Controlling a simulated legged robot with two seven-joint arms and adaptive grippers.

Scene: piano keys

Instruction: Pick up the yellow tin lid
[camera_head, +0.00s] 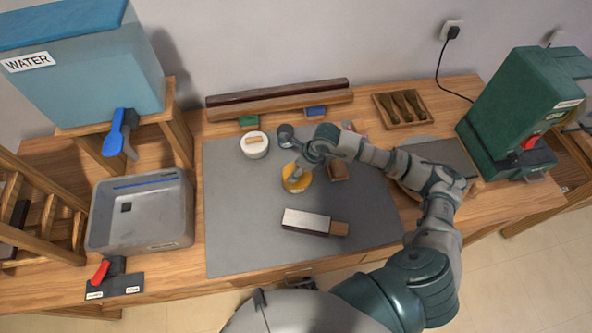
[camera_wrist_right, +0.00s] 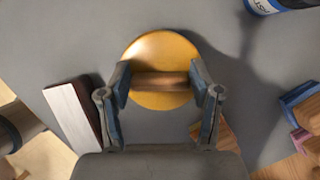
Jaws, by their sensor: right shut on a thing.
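The yellow tin lid (camera_head: 295,184) is over the middle of the grey mat, partly hidden by my right gripper (camera_head: 299,172). In the right wrist view, the round yellow lid (camera_wrist_right: 160,50) has a wooden bar handle (camera_wrist_right: 160,84) across it. My right gripper (camera_wrist_right: 161,88) is shut on that handle, one finger at each end. I cannot tell whether the lid touches the mat. My left gripper is not in view.
On the grey mat (camera_head: 240,220) lie a white-and-wood block (camera_head: 307,222), a round white tin (camera_head: 254,145) and a brown block (camera_head: 338,171). A grey basin (camera_head: 143,240) stands left, a green machine (camera_head: 510,115) right. The mat's lower left is clear.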

